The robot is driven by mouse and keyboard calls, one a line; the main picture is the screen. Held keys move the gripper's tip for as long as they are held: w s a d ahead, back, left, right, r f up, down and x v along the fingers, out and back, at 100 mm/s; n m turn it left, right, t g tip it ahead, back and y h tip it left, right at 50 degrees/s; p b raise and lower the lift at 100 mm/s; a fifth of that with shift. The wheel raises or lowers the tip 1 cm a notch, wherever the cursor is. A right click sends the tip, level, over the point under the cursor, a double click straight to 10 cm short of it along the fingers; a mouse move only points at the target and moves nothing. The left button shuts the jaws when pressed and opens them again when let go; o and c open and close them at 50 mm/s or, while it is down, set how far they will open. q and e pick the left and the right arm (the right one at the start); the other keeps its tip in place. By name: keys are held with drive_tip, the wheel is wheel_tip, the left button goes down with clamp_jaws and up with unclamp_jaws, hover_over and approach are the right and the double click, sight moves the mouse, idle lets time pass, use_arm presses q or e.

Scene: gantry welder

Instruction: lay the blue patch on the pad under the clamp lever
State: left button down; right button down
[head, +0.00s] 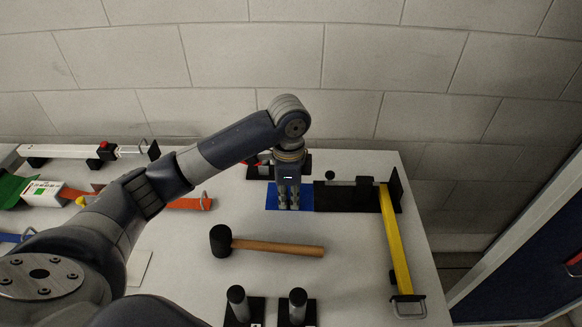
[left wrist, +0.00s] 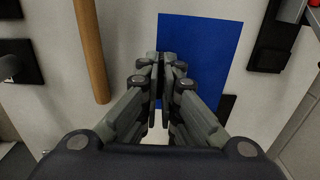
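The blue patch (head: 273,199) lies flat at the back of the table, left of a flat black pad (head: 345,198). It also shows in the left wrist view (left wrist: 205,40). My left gripper (head: 288,206) points down at the patch's near edge. In the left wrist view its fingertips (left wrist: 161,62) are drawn together on that edge. The fingers hide part of the patch. A dark bar with knobs (head: 349,181) runs along the back of the pad; I cannot tell whether it is the clamp lever. My right gripper is in neither view.
A mallet (head: 275,247) lies in front of the patch. A yellow bar (head: 396,240) with a metal handle runs along the right edge. Two black-based posts (head: 237,302) (head: 298,304) stand at the front. A black block (head: 258,172) is behind the patch. A wall closes the back.

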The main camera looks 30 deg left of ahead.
use_arm(q)
drive_tip(key=w+a, duration=0.2)
drive_tip(key=w, duration=0.2)
drive_tip(key=w+a+p, duration=0.1)
drive_tip(key=w+a, duration=0.1)
drive_tip(key=w, duration=0.2)
drive_tip(key=w+a+p, duration=0.1)
drive_tip(key=w, duration=0.3)
drive_tip(key=shift+a, duration=0.4)
wheel_tip(320, 180, down, 3)
drive_tip(key=shift+f+p, duration=0.1)
drive_tip(key=shift+p, duration=0.4)
drive_tip(key=shift+f, duration=0.2)
drive_tip(key=shift+f, duration=0.15)
drive_tip(key=c, duration=1.8)
unclamp_jaws()
drive_tip(key=shift+w, duration=0.1)
wheel_tip(320, 180, up, 12)
drive_tip(key=b, duration=0.1)
drive_tip(key=shift+r+b, duration=0.2)
drive_tip(key=shift+b, duration=0.15)
